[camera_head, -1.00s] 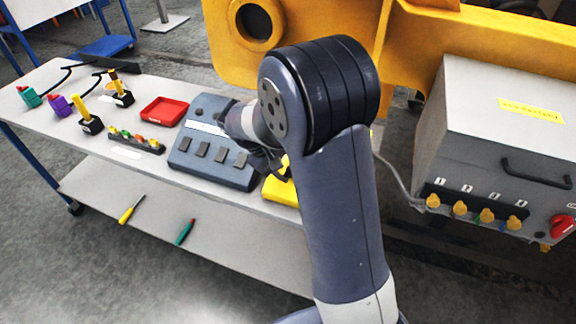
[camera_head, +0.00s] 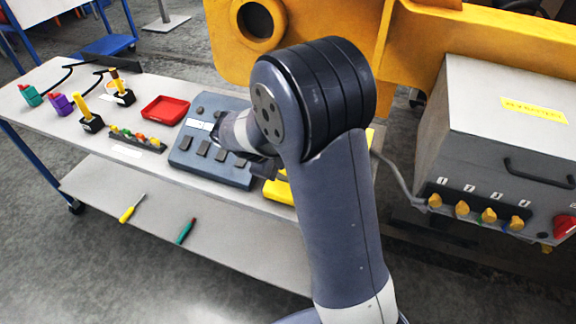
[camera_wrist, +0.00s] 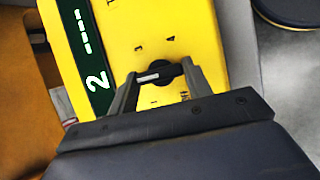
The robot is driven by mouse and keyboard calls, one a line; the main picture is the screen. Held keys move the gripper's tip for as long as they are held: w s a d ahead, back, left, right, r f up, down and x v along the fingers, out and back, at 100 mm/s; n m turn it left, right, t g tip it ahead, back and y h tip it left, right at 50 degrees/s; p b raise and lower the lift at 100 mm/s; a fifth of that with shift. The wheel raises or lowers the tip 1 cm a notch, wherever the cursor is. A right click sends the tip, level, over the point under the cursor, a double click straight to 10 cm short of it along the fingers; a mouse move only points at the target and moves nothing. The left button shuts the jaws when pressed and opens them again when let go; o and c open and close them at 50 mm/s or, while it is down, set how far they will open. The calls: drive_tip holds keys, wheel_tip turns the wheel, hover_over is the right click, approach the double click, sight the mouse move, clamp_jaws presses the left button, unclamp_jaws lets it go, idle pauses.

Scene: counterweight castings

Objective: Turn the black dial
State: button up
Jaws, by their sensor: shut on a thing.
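In the wrist view, the black dial (camera_wrist: 157,74) sits on the face of a yellow meter (camera_wrist: 200,25) with a dark green display (camera_wrist: 80,38). A white line marks the dial and lies nearly level in the picture. The tips of my gripper (camera_wrist: 160,76) are on either side of the dial and shut on it. In the head view, my arm hides the dial and most of the yellow meter (camera_head: 279,192). Only parts of the meter's yellow body show beside my arm.
A grey panel with dark keys (camera_head: 210,165) lies left of the meter on the bench. A red tray (camera_head: 165,109) and several small connectors stand further left. A grey box with yellow knobs (camera_head: 495,140) is at right, and a yellow casting (camera_head: 300,40) stands behind.

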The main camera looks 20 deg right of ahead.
drive_tip(key=o, duration=1)
drive_tip(key=shift+c, duration=0.2)
drive_tip(key=shift+a+r, duration=0.1)
drive_tip(key=b+v, duration=0.1)
drive_tip(key=v, duration=0.9)
drive_tip(key=shift+a+r, duration=0.2)
drive_tip(key=shift+r, duration=0.1)
drive_tip(key=p+x, duration=0.1)
drive_tip(key=x, duration=0.9)
drive_tip(key=shift+d+f, duration=0.25)
drive_tip(key=shift+f, duration=0.15)
